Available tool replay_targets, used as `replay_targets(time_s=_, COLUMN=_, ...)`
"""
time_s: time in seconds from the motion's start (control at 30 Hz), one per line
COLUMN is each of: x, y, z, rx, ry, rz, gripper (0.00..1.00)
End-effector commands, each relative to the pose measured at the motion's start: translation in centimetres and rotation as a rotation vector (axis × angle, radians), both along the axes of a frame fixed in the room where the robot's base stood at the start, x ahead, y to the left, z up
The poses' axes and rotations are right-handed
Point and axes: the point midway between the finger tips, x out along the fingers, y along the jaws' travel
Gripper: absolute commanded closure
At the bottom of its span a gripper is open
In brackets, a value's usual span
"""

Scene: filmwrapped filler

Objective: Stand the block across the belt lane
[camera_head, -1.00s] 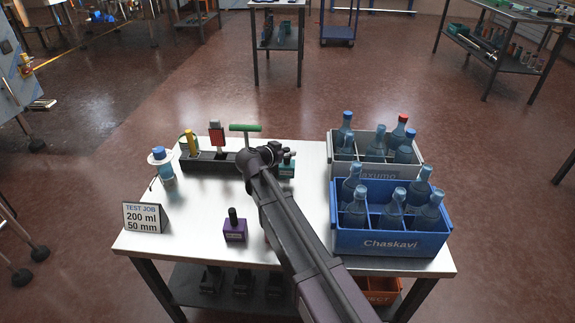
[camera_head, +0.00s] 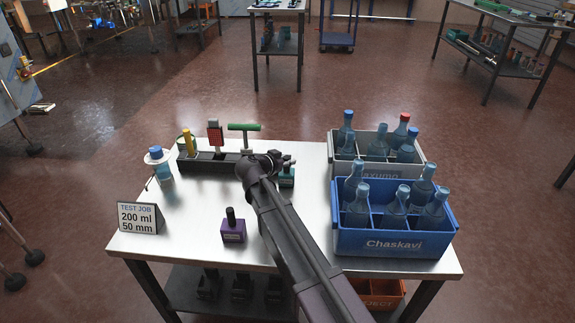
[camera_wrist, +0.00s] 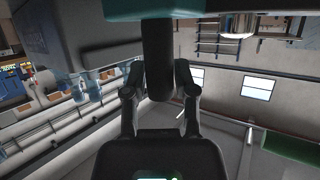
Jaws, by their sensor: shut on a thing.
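My gripper (camera_head: 284,163) is over the back middle of the steel table in the head view. In the wrist view its two fingers (camera_wrist: 159,88) are closed around the dark post of a teal block (camera_wrist: 165,10). The teal block also shows in the head view (camera_head: 287,178), just below the gripper and partly hidden by it. I cannot tell whether the block touches the table. A lane with pale rails (camera_wrist: 50,125) and bluish bottles runs along the left of the wrist view. It is not clear in the head view.
A dark rack (camera_head: 207,165) with red, yellow and green-handled tools stands behind left of my arm. A purple block (camera_head: 233,232) and a sign (camera_head: 140,217) reading 200 ml, 50 mm are left. A blue crate (camera_head: 390,243) and a grey crate (camera_head: 418,169) hold bottles at right.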

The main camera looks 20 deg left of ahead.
Motion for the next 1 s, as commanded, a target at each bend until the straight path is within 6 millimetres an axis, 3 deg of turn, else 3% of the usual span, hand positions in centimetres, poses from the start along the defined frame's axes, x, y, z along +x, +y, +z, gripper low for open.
replay_targets(time_s=0.47, x=0.00, y=0.01, z=-0.41, rx=0.000, ry=-0.001, rz=0.000, gripper=1.00)
replay_targets(time_s=0.5, x=-0.01, y=0.01, z=-0.36, rx=0.000, ry=0.000, rz=0.000, gripper=0.58)
replay_targets(time_s=0.6, x=-0.01, y=0.01, z=-0.31, rx=0.000, ry=0.000, rz=0.000, gripper=0.30)
replay_targets(time_s=1.0, x=0.01, y=0.00, z=-0.27, rx=0.000, ry=0.000, rz=0.000, gripper=0.30)
